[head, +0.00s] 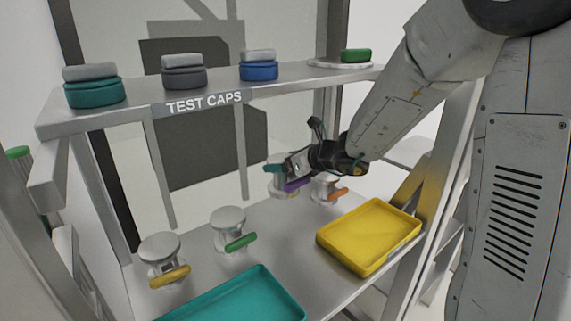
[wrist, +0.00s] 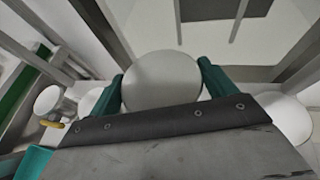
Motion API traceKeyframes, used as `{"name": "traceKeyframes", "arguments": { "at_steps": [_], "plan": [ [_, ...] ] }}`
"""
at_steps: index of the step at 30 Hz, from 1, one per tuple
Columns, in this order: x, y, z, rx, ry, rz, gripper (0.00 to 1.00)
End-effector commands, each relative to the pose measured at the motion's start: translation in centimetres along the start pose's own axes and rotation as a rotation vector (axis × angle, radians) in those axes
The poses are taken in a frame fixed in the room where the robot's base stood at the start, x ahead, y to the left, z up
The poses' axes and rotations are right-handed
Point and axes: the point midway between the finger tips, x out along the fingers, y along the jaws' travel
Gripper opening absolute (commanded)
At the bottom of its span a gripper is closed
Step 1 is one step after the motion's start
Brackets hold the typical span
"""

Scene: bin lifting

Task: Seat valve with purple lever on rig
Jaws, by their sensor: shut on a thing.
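My gripper (head: 285,171) is at the back of the lower bench, its teal fingers shut around a valve. The valve with purple lever (head: 297,185) is partly hidden by the gripper in the head view. In the wrist view, the valve's round grey top (wrist: 162,80) sits between the two teal fingers, and its lever is hidden. The valve looks roughly upright. I cannot tell whether its base touches the bench (head: 200,283). I cannot tell which part is the rig.
A valve with orange lever (head: 328,188) stands close right of my gripper. Valves with green lever (head: 240,242) and yellow lever (head: 168,277) stand front left. A yellow tray (head: 325,246) and teal tray (head: 262,274) lie in front. The TEST CAPS shelf (head: 215,84) hangs above.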

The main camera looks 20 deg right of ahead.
Motion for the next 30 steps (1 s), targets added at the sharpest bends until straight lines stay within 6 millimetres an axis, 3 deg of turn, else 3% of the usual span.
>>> {"name": "traceKeyframes", "arguments": {
  "at_steps": [30],
  "plan": [
    [-2.0,-0.1,5.0,-0.003,-0.003,-0.001,0.29]
  ]
}}
